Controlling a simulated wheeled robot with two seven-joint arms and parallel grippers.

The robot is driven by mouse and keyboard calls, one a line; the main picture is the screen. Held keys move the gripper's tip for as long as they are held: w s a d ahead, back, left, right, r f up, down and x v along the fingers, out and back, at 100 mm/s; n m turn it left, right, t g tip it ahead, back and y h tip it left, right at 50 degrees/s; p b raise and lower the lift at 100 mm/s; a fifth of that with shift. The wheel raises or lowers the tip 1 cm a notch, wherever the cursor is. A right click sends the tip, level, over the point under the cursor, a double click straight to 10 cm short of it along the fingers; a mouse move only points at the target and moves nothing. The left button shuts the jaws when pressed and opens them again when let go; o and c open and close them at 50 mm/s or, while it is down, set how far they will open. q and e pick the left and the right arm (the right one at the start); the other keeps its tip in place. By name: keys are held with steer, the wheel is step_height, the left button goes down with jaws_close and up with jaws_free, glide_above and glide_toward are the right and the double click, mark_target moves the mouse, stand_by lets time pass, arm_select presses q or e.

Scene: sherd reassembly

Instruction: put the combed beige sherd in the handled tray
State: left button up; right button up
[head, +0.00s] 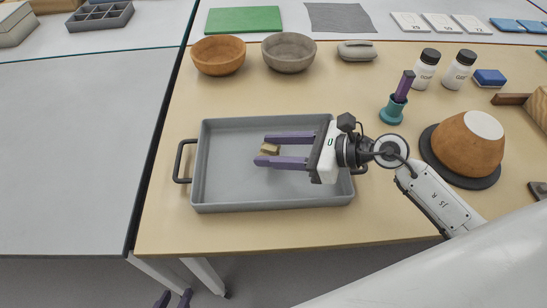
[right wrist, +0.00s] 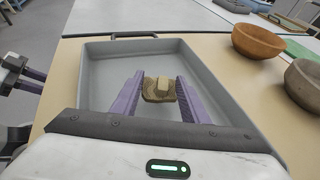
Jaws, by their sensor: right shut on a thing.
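The combed beige sherd (head: 270,149) is between the purple fingers of my right gripper (head: 262,149), inside the outline of the grey handled tray (head: 275,203). In the right wrist view the sherd (right wrist: 158,96) shows ribbed brown-beige sides and a paler raised block in its middle. The right gripper (right wrist: 160,92) is shut on it. Whether the sherd touches the tray floor cannot be told. The tray is otherwise empty. My left gripper (head: 174,298) is at the bottom edge of the head view, off the table, with its fingertips apart; nothing shows between them.
An orange bowl (head: 218,56) and a grey bowl (head: 289,53) stand behind the tray. A teal holder (head: 393,110), white bottles (head: 426,69) and an upturned orange pot (head: 466,146) on a dark disc are to the right. The table is clear left of the tray.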

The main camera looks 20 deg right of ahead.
steer(key=shift+f+b, duration=0.35)
steer(key=shift+f, duration=1.25)
steer(key=o, duration=1)
steer(key=shift+o, duration=0.2)
steer(key=shift+r, duration=0.1)
steer(key=shift+r+p, duration=0.2)
steer(key=shift+p, duration=0.1)
steer(key=b+v, duration=0.1)
steer(key=v, duration=1.1)
